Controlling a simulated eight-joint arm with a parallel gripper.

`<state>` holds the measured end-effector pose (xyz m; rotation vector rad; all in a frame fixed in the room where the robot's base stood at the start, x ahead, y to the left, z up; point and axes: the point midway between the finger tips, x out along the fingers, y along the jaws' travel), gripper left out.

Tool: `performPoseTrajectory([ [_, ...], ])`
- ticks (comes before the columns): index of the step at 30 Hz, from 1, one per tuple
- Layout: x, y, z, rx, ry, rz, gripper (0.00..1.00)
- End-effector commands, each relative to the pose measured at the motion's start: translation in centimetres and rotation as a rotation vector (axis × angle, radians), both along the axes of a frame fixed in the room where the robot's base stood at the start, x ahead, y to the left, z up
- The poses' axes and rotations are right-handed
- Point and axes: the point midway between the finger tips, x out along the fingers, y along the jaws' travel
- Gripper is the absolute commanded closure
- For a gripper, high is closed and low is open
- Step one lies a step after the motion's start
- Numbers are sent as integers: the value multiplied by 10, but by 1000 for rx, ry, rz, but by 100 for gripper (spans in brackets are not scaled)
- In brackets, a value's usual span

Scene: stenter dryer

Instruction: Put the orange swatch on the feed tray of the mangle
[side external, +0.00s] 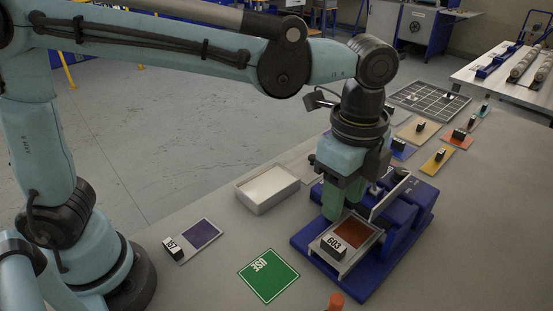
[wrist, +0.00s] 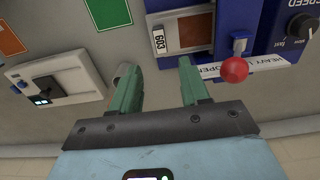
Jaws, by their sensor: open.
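The orange swatch (side external: 351,232) lies flat in the pale feed tray (side external: 354,262) at the front of the blue mangle (side external: 405,225). Its block tag, marked 603 (side external: 334,246), stands at the swatch's near left corner. In the wrist view the swatch (wrist: 190,30) shows at the top, with the tag beside it. My gripper (side external: 343,208) is open, its green fingers pointing down near the tray's far left side. In the wrist view the gripper (wrist: 157,68) has nothing between its fingers, and the tag stands clear of them.
A red lever knob (wrist: 234,69) shows close to the right finger, beside a speed dial (wrist: 300,25). A white open box (side external: 267,188), a green card (side external: 268,276) and a purple swatch (side external: 202,234) lie left of the mangle. Several other swatches and a grid rack (side external: 428,101) lie behind.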

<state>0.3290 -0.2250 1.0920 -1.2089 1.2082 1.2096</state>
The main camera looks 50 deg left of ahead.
Motion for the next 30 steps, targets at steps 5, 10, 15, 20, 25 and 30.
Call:
performPoseTrajectory([
  [5,0,0,15,0,0,0,54],
  [10,1,13,20,-14,-21,69,54],
  [15,3,62,21,-83,-112,359,54],
  [20,-4,119,16,-182,-227,721,54],
  [25,-18,171,3,-303,-344,1086,54],
  [30,-32,207,-13,-415,-436,1363,54],
])
